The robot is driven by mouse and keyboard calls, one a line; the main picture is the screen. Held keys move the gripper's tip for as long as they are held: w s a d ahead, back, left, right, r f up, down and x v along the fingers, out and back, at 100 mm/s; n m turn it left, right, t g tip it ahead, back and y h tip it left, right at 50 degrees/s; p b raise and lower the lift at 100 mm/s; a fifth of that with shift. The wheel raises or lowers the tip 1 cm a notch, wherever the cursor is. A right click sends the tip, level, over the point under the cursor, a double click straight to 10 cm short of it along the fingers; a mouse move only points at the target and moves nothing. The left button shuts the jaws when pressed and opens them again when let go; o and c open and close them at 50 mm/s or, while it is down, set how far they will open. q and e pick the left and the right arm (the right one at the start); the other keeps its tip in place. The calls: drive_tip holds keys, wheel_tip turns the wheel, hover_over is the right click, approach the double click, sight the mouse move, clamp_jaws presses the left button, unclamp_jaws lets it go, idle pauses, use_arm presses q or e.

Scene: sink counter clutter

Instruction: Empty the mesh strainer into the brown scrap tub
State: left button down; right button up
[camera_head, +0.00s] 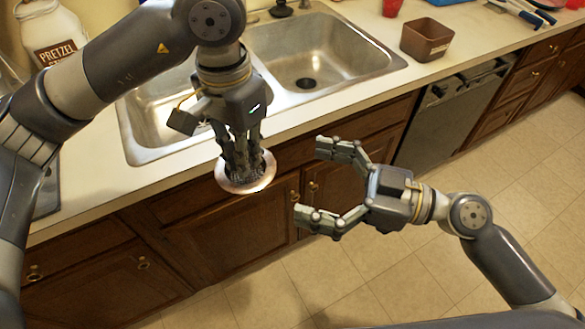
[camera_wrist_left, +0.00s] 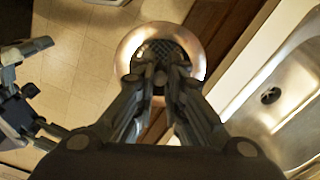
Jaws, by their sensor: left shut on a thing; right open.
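The mesh strainer (camera_head: 258,184) is a round metal piece with a wide shiny rim and a dark mesh middle. My left gripper (camera_head: 243,172) is shut on it and holds it in the air in front of the counter edge. The strainer also shows in the left wrist view (camera_wrist_left: 133,42), beyond the fingertips. Whether anything lies in it I cannot tell. The brown scrap tub (camera_head: 427,38) stands upright on the counter, right of the sink; its inside is mostly shadowed. My right gripper (camera_head: 313,178) is open and empty, right of the strainer and in front of the cabinets.
A double metal sink (camera_head: 345,58) lies between the strainer and the back wall. A pretzel jar (camera_head: 52,35) stands at the back left. A red cup (camera_head: 392,8) is behind the tub, and blue-handled items (camera_head: 520,12) lie to its right. A dishwasher (camera_head: 450,105) sits below.

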sight(260, 177)
drive_tip(key=x, duration=1.2)
drive_tip(key=c, duration=0.9)
use_arm(q)
drive_tip(key=c, duration=1.6)
unclamp_jaws()
use_arm(e)
drive_tip(key=shift+c, duration=0.2)
use_arm(q)
drive_tip(key=shift+r, duration=0.1)
